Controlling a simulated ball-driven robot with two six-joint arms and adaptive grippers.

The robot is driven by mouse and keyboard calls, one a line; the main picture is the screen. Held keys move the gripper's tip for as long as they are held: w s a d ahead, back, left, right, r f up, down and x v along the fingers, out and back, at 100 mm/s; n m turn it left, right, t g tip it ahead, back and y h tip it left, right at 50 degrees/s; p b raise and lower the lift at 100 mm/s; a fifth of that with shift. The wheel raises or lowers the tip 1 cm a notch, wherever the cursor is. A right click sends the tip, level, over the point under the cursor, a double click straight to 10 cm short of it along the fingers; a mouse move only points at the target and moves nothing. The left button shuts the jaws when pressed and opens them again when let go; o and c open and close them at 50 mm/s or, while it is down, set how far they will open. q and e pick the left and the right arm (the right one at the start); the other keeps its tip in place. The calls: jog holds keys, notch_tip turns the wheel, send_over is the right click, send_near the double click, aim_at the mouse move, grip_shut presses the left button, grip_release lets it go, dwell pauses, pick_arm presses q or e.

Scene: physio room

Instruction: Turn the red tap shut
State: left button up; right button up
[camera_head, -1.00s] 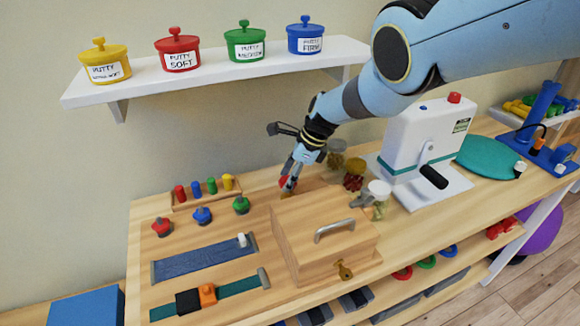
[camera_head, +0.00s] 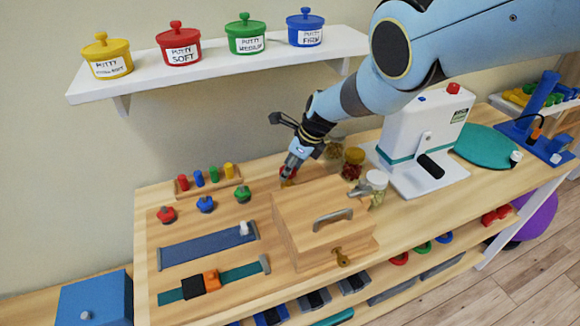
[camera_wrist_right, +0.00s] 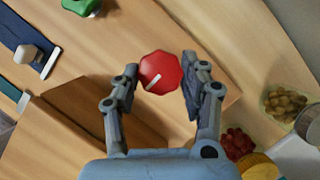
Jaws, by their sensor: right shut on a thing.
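The red tap is an eight-sided red knob (camera_wrist_right: 164,68) with a white bar mark, seen from above in the right wrist view. The mark slants from lower left to upper right. In the head view only a bit of its red (camera_head: 286,171) shows behind the wooden box, the rest hidden by the gripper and box. My right gripper (camera_head: 288,178) reaches down there. In the wrist view its fingers (camera_wrist_right: 160,66) stand on both sides of the knob, shut on it. My left gripper is not in view.
A wooden box (camera_head: 300,205) with a grey handle stands just in front. Jars (camera_head: 353,168) and a white machine (camera_head: 412,135) stand to the right. A board with red (camera_head: 166,214), blue and green knobs lies left. A shelf (camera_head: 215,68) with putty pots hangs above.

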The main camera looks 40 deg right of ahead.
jog(key=o, duration=1.2)
